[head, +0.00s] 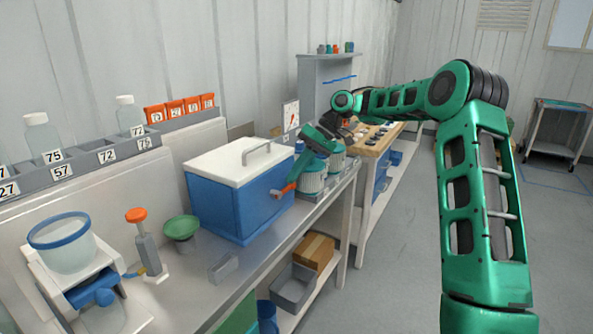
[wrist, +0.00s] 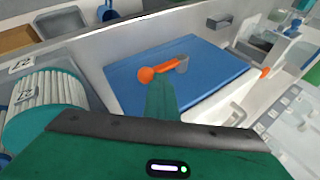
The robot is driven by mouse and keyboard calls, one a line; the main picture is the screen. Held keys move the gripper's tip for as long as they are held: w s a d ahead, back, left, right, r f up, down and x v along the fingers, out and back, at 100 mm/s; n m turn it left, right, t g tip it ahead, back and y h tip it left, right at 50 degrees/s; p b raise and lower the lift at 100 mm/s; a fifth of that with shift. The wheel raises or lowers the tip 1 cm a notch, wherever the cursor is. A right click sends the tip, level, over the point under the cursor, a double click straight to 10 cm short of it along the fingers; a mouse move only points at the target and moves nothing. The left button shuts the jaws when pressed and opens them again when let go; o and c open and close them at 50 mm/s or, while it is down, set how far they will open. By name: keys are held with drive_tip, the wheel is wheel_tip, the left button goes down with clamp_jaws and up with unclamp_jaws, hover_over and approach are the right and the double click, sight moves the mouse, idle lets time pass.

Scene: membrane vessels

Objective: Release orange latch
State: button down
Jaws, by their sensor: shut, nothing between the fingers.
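The orange latch (head: 283,191) is on the right end of the blue box (head: 228,205) with a white lid. In the wrist view the orange latch (wrist: 158,72) lies against the blue face, with a rounded orange end at left and a grey piece at its right end. My gripper (head: 293,183) reaches down at that end of the box, shut and empty. In the wrist view its green fingers (wrist: 160,88) point at the latch, with the tip overlapping or just short of its orange end; I cannot tell whether they touch.
White ribbed cylinders with green ends (head: 313,177) stand close to the right of the box; one fills the left of the wrist view (wrist: 45,103). A green funnel (head: 181,228) and an orange-topped plunger (head: 137,216) stand left of the box. The bench front edge has some free room.

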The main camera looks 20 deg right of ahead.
drive_tip(key=shift+w+d+r, duration=0.1)
drive_tip(key=shift+w+r, duration=0.2)
drive_tip(key=shift+r, duration=0.35)
drive_tip(key=shift+w+d+r, duration=0.1)
drive_tip(key=shift+w+r, duration=0.15)
drive_tip(key=shift+r, duration=0.35)
drive_tip(key=w+d+r, duration=0.1)
drive_tip(key=d+r, duration=0.5)
drive_tip(key=d, duration=0.2)
drive_tip(key=shift+w+d, duration=0.15)
drive_tip(key=shift+w, duration=0.2)
